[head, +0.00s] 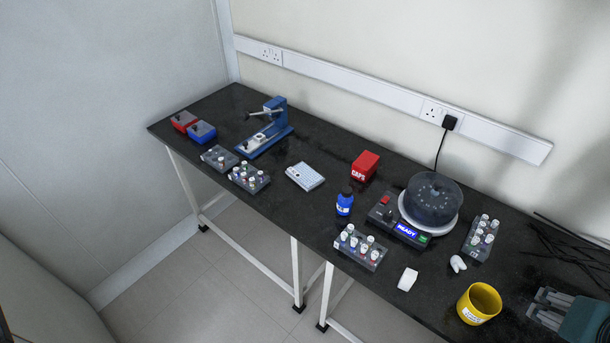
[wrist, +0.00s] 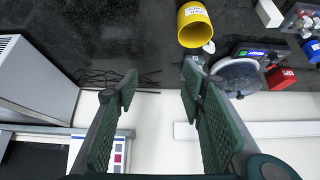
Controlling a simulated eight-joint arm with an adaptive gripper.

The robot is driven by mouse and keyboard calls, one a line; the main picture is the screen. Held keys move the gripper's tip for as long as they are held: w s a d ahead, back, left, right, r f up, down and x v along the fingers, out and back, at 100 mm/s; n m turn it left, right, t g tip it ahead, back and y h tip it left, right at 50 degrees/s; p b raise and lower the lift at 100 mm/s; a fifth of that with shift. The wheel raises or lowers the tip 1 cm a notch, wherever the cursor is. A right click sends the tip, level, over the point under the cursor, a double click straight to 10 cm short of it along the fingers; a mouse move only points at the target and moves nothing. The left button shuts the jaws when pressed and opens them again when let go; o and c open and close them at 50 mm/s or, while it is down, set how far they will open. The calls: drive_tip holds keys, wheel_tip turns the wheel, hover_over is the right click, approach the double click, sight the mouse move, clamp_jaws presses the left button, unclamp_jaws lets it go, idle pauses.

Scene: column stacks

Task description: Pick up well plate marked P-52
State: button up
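A pale well plate (head: 305,176) lies flat on the black bench, left of the middle in the head view. Its marking is too small to read, so I cannot confirm P-52. The plate does not show in the wrist view. My gripper (head: 542,302) is at the lower right of the head view, far to the right of the plate. In the wrist view my gripper (wrist: 160,88) has its two green padded fingers spread apart with nothing between them.
A red CAPS box (head: 365,166) and a blue bottle (head: 345,203) stand right of the plate. Vial racks (head: 249,177) and a blue press (head: 266,130) are to its left. A centrifuge (head: 432,203), a yellow cup (head: 479,303) and black cables (head: 570,250) lie toward my gripper.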

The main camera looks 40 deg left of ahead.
idle(0.3)
drive_tip(key=o, duration=1)
drive_tip(key=shift+w+a+r, duration=0.1)
